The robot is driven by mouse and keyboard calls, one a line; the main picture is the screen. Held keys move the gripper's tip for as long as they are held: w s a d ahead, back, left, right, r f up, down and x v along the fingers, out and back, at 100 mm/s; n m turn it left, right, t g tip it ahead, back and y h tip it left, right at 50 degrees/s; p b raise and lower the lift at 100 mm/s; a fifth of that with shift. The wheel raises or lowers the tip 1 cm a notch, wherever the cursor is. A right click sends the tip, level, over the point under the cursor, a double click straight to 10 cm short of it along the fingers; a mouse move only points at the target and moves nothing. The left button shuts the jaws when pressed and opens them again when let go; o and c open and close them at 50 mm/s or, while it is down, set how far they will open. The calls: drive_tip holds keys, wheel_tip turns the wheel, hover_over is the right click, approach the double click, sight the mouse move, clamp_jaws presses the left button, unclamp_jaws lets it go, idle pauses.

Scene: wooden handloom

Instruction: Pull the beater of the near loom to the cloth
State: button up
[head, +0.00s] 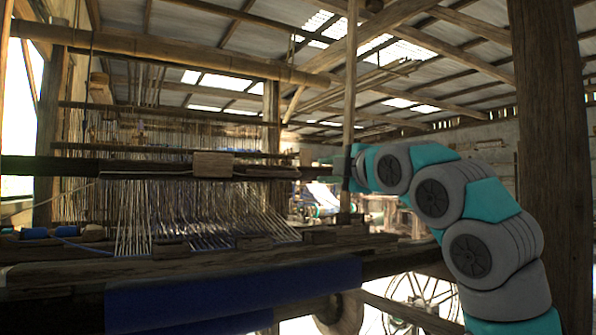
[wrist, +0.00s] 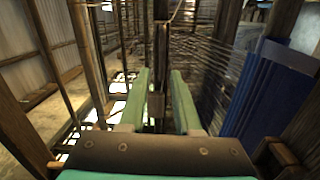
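The near loom's beater (head: 130,167) is a dark horizontal bar with a paler block at its middle, across the warp threads. A thin upright bar (head: 350,90) stands at its right end; I cannot tell if it is joined to it. Blue cloth (head: 235,292) covers the front beam, and blue cloth (wrist: 275,95) shows at right in the wrist view. My gripper (wrist: 159,75) is open, its two green fingers apart, with a dark upright bar (wrist: 162,50) between or just beyond them. I cannot tell whether they touch it. In the head view the gripper is mostly hidden at the upright bar.
A thick wooden post (head: 552,150) stands to the right of my arm. Warp threads (head: 190,215) spread below the beater. A front timber (head: 180,268) crosses the loom. A spoked wheel (head: 420,300) shows below at right.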

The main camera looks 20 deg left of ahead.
drive_tip(key=w+a+r+n+y+p, duration=0.1)
drive_tip(key=w+a, duration=0.2)
drive_tip(key=a, duration=0.3)
drive_tip(key=shift+a+n, duration=0.25)
drive_tip(key=shift+n, duration=0.05)
idle(0.3)
drive_tip(key=shift+g, duration=0.3)
drive_tip(key=shift+c, duration=0.2)
drive_tip(key=shift+w, duration=0.1)
clamp_jaws()
idle(0.8)
